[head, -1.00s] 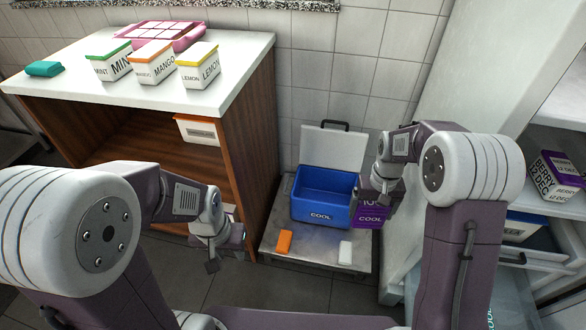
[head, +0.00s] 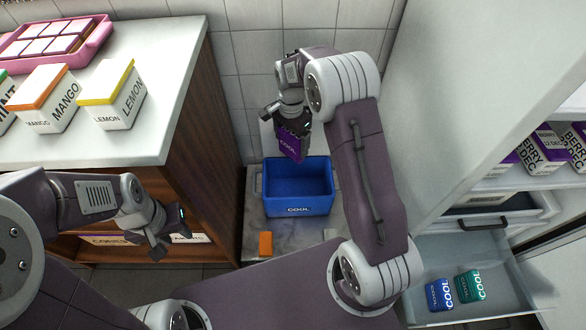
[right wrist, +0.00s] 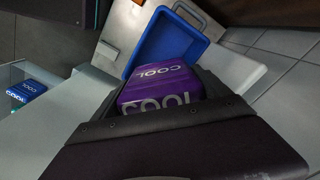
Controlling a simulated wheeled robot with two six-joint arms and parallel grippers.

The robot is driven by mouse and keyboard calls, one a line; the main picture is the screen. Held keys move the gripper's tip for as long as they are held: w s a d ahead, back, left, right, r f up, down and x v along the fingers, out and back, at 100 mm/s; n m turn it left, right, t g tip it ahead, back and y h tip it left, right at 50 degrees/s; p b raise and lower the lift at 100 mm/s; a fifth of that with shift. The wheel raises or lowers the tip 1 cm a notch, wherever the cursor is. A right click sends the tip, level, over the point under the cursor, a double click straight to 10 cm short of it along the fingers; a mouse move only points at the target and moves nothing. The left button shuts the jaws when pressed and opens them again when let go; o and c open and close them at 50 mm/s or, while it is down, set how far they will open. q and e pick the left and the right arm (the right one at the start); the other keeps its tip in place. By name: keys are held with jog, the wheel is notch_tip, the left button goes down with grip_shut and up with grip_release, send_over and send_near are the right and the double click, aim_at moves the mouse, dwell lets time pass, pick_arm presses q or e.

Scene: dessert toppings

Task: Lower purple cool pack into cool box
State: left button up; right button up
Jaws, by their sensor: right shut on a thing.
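The purple cool pack (head: 291,146), lettered COOL, is held by my right gripper (head: 291,126) above the back part of the open blue cool box (head: 297,209). The pack hangs slightly tilted, with air between it and the box. In the right wrist view the purple pack (right wrist: 160,86) sits between the jaws, and the blue box (right wrist: 140,56) shows beyond it. The box's inside looks empty where visible. My left gripper (head: 165,246) is at the lower left beside the wooden counter, away from the box; its jaw opening is unclear.
The box stands on a grey platform (head: 253,220) with an orange block (head: 265,245) at the front. The white counter (head: 160,145) with a lemon tub (head: 113,98) is at left. An open drawer (head: 460,255) at right holds a blue and a teal cool pack.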

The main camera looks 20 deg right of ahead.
aim_at(280, 139)
jog(key=w+m+p, duration=0.1)
jog(key=m, duration=0.1)
jog(key=w+a+m+p, duration=0.1)
jog(key=m, duration=0.2)
jog(key=shift+w+p, duration=0.35)
jog(key=f+m+p, duration=0.1)
jog(key=w+a+f+m+p, duration=0.1)
jog(key=m+p, duration=0.1)
jog(key=shift+a, duration=0.2)
jog(key=shift+a+f, duration=0.15)
jog(key=shift+f, duration=0.15)
notch_tip(280, 139, down, 10)
jog(key=b, duration=0.9)
jog(key=shift+b, duration=0.4)
jog(key=shift+f, duration=0.1)
notch_tip(280, 139, down, 15)
jog(key=b, duration=0.8)
